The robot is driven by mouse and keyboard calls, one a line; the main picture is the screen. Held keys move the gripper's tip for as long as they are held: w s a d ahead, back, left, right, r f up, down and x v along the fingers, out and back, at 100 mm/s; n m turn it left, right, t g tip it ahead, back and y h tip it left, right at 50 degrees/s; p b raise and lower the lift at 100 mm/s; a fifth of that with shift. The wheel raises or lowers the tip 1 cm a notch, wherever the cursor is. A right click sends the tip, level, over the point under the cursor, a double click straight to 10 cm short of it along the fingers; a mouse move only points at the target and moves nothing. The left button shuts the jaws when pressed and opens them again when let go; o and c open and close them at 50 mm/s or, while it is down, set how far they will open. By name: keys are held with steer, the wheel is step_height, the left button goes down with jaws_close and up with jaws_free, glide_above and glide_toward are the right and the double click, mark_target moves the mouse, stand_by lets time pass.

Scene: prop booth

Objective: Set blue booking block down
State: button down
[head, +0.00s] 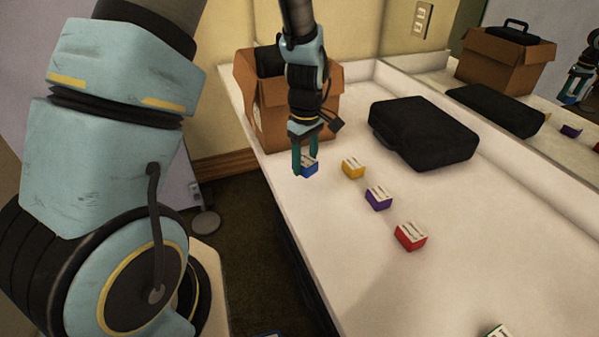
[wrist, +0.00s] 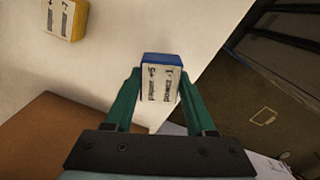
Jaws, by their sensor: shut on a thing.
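The blue booking block (head: 309,168) is a small blue block with a white printed face. My gripper (head: 306,165) is shut on it, near the left edge of the white counter (head: 440,260). In the wrist view the block (wrist: 161,80) sits between the green fingertips of my gripper (wrist: 160,88), its printed face toward the camera. I cannot tell whether its underside touches the counter or is just above it.
A yellow block (head: 353,168), a purple block (head: 378,198) and a red block (head: 410,236) stand in a row to the right. A black case (head: 424,132) lies behind them. An open cardboard box (head: 252,98) stands behind my gripper. The counter's left edge is close.

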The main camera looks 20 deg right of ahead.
mark_target(305, 186)
steer(key=shift+f+p, duration=0.5)
steer(key=shift+f, duration=2)
steer(key=shift+s, duration=0.1)
steer(key=shift+f, duration=0.2)
steer(key=shift+c, duration=1.2)
jaws_free()
steer(key=shift+r, duration=0.1)
